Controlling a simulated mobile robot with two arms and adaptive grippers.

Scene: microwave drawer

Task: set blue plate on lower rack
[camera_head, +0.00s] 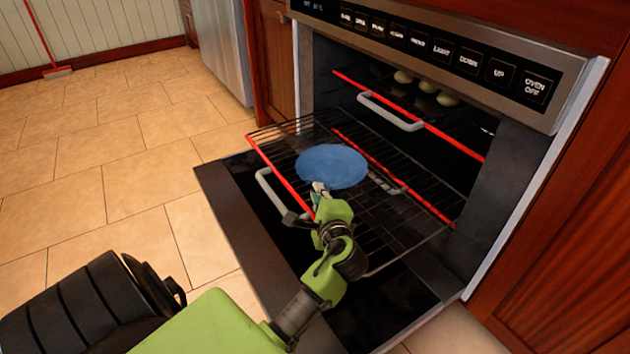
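The blue plate (332,166) lies flat over the wire rack that is pulled out of the oven. This pulled-out rack (400,232) is the lower one, with a red front edge and a grey handle. My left gripper (319,190) is at the plate's near edge, above the rack's front bar. Its fingertips are small and partly overlap the plate's rim, so I cannot tell whether they grip it. My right gripper is not in view.
The oven door (240,225) is folded down below the rack. An upper rack with a red edge and grey handle (391,112) sits inside, with several round pale items (426,87) behind it. The tiled floor (110,185) at left is clear. A red-handled broom (57,72) stands far left.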

